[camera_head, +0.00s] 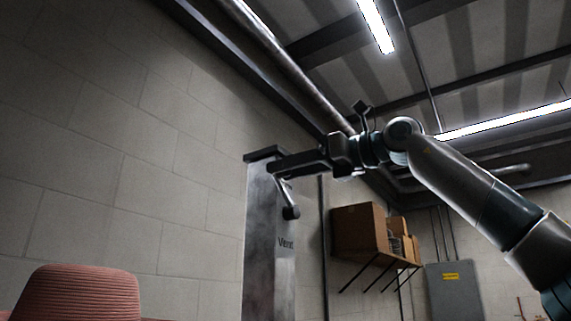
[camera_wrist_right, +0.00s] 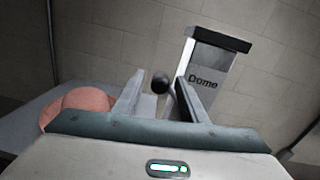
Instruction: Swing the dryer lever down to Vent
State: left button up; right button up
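The dryer post (camera_head: 262,250) is a grey metal column with a dark cap, and the word Vent is printed low on its face. Its lever ends in a black knob (camera_head: 291,212), which hangs down and slightly right from the post, above the Vent label. My right gripper (camera_head: 276,168) reaches in from the right, its fingers near the top of the post. In the right wrist view its fingers are apart, with the knob (camera_wrist_right: 160,83) showing in the gap between them; contact cannot be told. That view also shows a Dome label on the post (camera_wrist_right: 207,62). My left gripper is out of view.
A pink ribbed rounded form (camera_head: 80,292) stands at the lower left. A shelf with cardboard boxes (camera_head: 358,230) and a grey cabinet (camera_head: 455,290) are at the back right. A block wall (camera_head: 120,150) stands behind the post, and a pipe (camera_head: 285,65) runs overhead.

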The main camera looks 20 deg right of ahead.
jog(key=shift+w+a, duration=0.25)
jog(key=shift+w, duration=0.05)
grip_shut()
jog(key=shift+f, duration=0.1)
jog(key=shift+a, duration=0.1)
